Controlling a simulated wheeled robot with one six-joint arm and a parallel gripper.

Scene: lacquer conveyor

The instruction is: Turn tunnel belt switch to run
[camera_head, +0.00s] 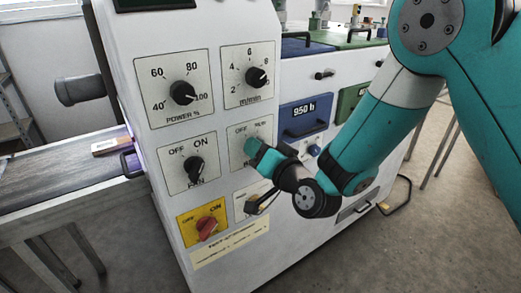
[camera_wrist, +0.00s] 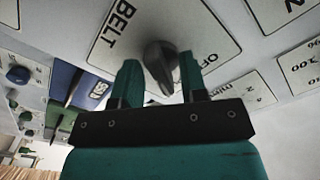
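The belt switch is a dark knob (camera_wrist: 161,66) on a white plate marked BELT and OFF in the wrist view. In the head view its plate (camera_head: 238,139) shows OFF and RUN, but my gripper (camera_head: 259,152) hides the knob. In the wrist view the two teal fingers of my gripper (camera_wrist: 160,76) stand apart, one on each side of the knob. A small gap shows at the left finger; I cannot tell whether the right one touches. The knob's handle looks nearer the OFF side, but its exact setting is unclear.
On the same panel are the power dial (camera_head: 183,93), the m/min dial (camera_head: 256,77), the fan knob (camera_head: 195,169) and a red switch on a yellow plate (camera_head: 207,228). A small switch plate (camera_head: 241,206) lies just below my gripper. A conveyor (camera_head: 70,187) is at the left.

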